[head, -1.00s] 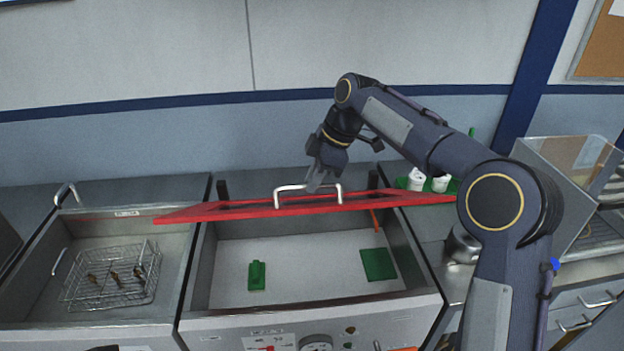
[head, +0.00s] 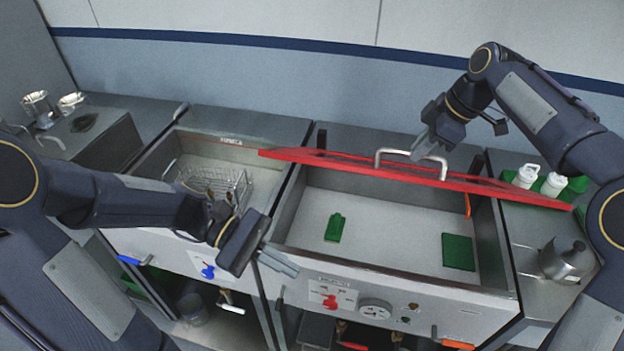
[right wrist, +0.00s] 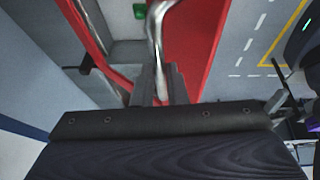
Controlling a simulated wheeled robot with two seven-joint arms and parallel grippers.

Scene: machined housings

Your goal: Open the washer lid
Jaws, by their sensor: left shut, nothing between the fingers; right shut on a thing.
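The washer lid (head: 340,165) is a red panel, raised and tilted over the washer tub (head: 385,215). Its silver bar handle (head: 397,153) stands on its upper face; the handle also shows in the right wrist view (right wrist: 156,30). My right gripper (head: 425,148) is at the handle's right part in the head view, with its fingers (right wrist: 158,92) shut on the bar. My left gripper (head: 290,266) is shut and empty in front of the washer's front left corner, apart from the lid. Inside the tub are a green brush-like piece (head: 335,228) and a green pad (head: 458,252).
A neighbouring basin on the left holds a wire basket (head: 236,182). White bottles (head: 527,176) and a metal pot (head: 565,260) stand on the right counter. The front panel has a red knob (head: 330,301) and a dial (head: 375,308). Silver cups (head: 38,105) stand far left.

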